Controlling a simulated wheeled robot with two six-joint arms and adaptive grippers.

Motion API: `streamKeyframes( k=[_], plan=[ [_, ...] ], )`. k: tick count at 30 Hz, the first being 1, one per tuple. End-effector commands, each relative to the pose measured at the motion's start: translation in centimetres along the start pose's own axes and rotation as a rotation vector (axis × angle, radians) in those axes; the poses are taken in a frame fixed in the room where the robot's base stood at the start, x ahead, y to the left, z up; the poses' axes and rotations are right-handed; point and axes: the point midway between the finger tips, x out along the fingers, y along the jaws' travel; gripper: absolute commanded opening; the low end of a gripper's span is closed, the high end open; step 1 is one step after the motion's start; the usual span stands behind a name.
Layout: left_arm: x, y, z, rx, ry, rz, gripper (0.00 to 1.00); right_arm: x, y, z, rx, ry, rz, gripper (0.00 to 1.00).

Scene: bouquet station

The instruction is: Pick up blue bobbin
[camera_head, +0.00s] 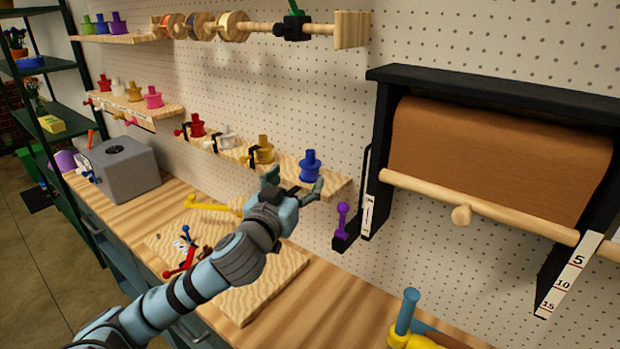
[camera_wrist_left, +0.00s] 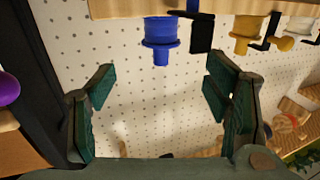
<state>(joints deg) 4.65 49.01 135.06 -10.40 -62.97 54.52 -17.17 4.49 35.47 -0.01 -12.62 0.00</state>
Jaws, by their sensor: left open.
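The blue bobbin (camera_head: 310,167) stands upright at the right end of the lower wooden shelf (camera_head: 336,184) on the pegboard. My left gripper (camera_head: 293,186) is open and empty, just in front of that shelf end. In the left wrist view, which looks upside down, the blue bobbin (camera_wrist_left: 160,38) shows ahead of and between the spread fingers of the left gripper (camera_wrist_left: 160,78), apart from them. Another blue bobbin (camera_head: 102,25) stands on the upper left shelf. My right gripper is out of view.
A gold bobbin (camera_head: 264,151) stands left of the blue one, with white and red ones further left. A black paper-roll holder (camera_head: 384,135) and a purple knob (camera_head: 343,208) are to the right. A wooden board (camera_head: 270,285) lies on the bench below.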

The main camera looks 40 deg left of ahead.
Motion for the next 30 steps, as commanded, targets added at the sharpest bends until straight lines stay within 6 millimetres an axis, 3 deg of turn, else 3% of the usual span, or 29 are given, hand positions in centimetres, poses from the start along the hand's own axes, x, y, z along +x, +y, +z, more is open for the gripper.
streamKeyframes(
  k=[3,10,16,23,30],
  plan=[
    [2.4,-0.1,-0.8,-0.003,-0.001,-0.003,0.71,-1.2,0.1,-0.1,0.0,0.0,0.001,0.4],
    [5.0,0.0,-0.9,-0.001,-0.003,-0.002,0.71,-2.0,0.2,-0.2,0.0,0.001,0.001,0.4],
    [8.8,0.0,-1.2,0.0,-0.003,-0.002,0.71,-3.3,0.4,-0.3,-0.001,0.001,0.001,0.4],
    [9.4,0.1,-0.9,0.003,-0.002,0.001,0.71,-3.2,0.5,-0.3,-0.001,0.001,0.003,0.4],
    [9.4,0.1,-0.9,0.003,-0.003,0.0,0.35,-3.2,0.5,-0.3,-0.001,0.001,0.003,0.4]
  ],
)
